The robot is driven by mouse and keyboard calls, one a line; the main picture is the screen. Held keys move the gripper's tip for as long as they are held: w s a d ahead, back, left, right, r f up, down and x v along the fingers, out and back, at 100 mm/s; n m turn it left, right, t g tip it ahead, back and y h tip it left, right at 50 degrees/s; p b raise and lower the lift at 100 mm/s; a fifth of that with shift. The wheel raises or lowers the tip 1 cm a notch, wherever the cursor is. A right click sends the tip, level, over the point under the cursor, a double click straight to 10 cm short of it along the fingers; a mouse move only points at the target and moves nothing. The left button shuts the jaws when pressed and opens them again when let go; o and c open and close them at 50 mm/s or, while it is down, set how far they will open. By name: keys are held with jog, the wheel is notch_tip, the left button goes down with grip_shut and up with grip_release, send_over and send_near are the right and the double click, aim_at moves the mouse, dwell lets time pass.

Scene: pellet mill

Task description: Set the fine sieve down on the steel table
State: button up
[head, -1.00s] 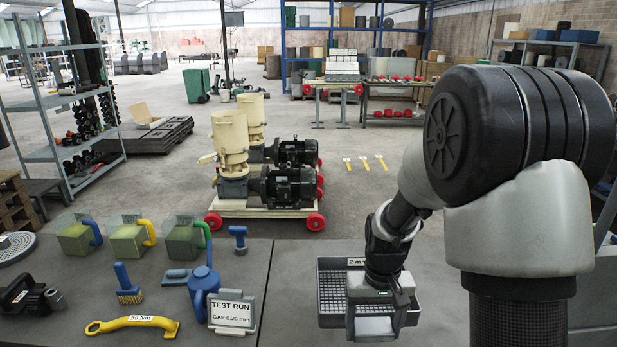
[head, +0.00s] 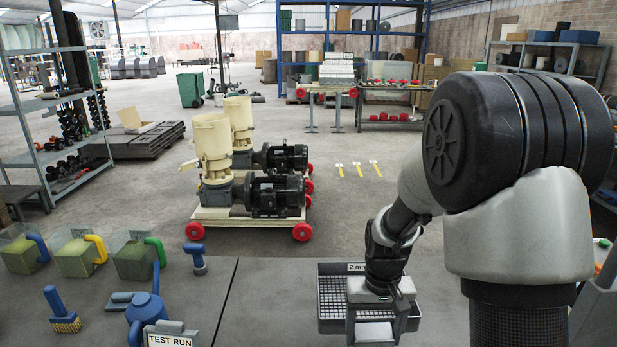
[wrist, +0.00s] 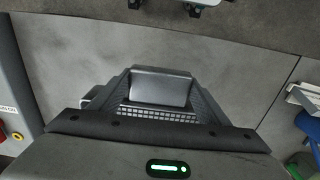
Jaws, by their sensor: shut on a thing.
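The fine sieve (head: 333,295) is a dark grey mesh tray with a "2 mm" label on its far rim. My gripper (head: 378,318) is shut on it, and the arm hides much of its right side. In the wrist view, part of the sieve (wrist: 135,113) shows beyond the gripper body, with mesh at its near side. A grey tabletop (head: 275,300) lies in front of me, with a dark seam to the left of the sieve. The sieve is over this surface; I cannot tell whether it touches.
Left on the tabletop are a blue jug (head: 147,305), a TEST RUN sign (head: 172,338), a brush (head: 62,310) and several handled clear boxes (head: 135,258). A pellet mill on a red-wheeled cart (head: 250,212) stands beyond. The tabletop between sign and sieve is clear.

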aim_at(364, 313)
jog(key=shift+r, duration=0.1)
jog(key=w+p, duration=0.1)
jog(key=w, duration=0.2)
jog(key=w+f+p, duration=0.1)
jog(key=w, duration=0.2)
jog(key=w+p, duration=0.1)
jog(key=w, duration=0.2)
jog(key=shift+w+f, duration=0.25)
jog(key=shift+f, duration=0.05)
jog(key=shift+f+b, duration=2.6)
jog(key=shift+f, duration=1.05)
jog(key=shift+f+b, duration=0.3)
jog(key=shift+b, duration=0.1)
jog(key=shift+s+f, duration=0.1)
jog(key=shift+f, duration=0.05)
